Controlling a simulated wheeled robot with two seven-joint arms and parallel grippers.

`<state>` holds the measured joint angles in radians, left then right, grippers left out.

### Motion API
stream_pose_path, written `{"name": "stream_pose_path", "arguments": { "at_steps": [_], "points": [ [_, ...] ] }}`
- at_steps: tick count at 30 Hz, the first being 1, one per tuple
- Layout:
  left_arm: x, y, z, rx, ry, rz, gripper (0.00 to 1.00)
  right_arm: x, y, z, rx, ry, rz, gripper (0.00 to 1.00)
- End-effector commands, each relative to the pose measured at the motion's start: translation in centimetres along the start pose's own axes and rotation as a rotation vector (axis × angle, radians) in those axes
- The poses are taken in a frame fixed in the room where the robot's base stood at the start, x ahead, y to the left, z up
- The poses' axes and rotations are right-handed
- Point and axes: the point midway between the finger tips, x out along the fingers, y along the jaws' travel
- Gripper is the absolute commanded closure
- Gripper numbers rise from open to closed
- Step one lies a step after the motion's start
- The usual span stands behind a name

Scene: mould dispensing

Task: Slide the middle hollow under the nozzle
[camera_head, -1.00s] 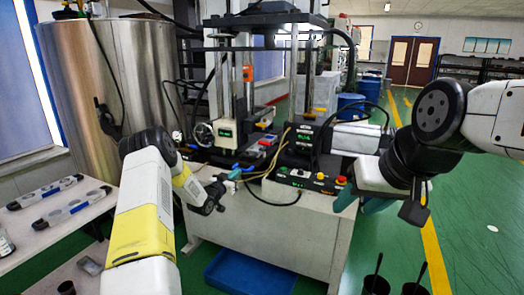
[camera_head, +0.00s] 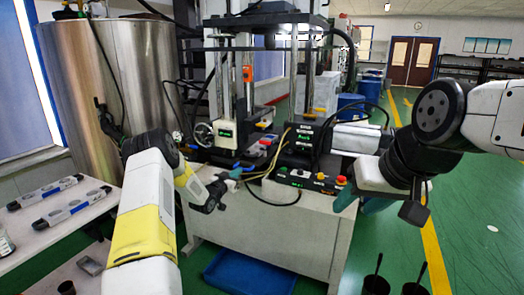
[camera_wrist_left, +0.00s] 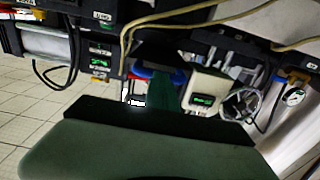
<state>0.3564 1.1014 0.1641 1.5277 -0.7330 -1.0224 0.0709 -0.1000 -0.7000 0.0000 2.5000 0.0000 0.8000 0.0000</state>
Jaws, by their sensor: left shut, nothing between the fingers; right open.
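My left gripper (camera_head: 236,176) is shut and empty at the front edge of the machine. Its dark green fingers (camera_wrist_left: 166,92) point toward the machine in the left wrist view, close to blue and red parts (camera_wrist_left: 146,73). A mould under the machine's head cannot be made out clearly; the gripper and machine parts partly hide that place. I cannot make out the nozzle tip or any middle hollow there. My right gripper (camera_head: 358,201) is open, with teal fingers, at the machine's right front corner, apart from the controls.
Two grey bars with round hollows (camera_head: 48,192) (camera_head: 72,211) lie on the white table at left. The machine (camera_head: 275,232) has a button panel (camera_head: 312,181) and yellow tubes in front. A blue bin (camera_head: 250,272) stands on the floor below. A steel tank (camera_head: 140,75) stands behind left.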

Motion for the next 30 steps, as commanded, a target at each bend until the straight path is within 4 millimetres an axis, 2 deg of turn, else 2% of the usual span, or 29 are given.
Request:
{"name": "stream_pose_path", "arguments": {
  "at_steps": [19, 30],
  "points": [
    [0.79, 0.06, 0.05, 0.0, -0.001, 0.0, 1.0, 0.0, 0.0, 0.0, 0.0, 0.0, 0.0, 0.51],
    [0.25, -0.03, 0.06, -0.001, -0.002, 0.0, 1.0, 0.0, 0.0, 0.0, 0.0, 0.0, 0.0, 0.51]
  ]
}}
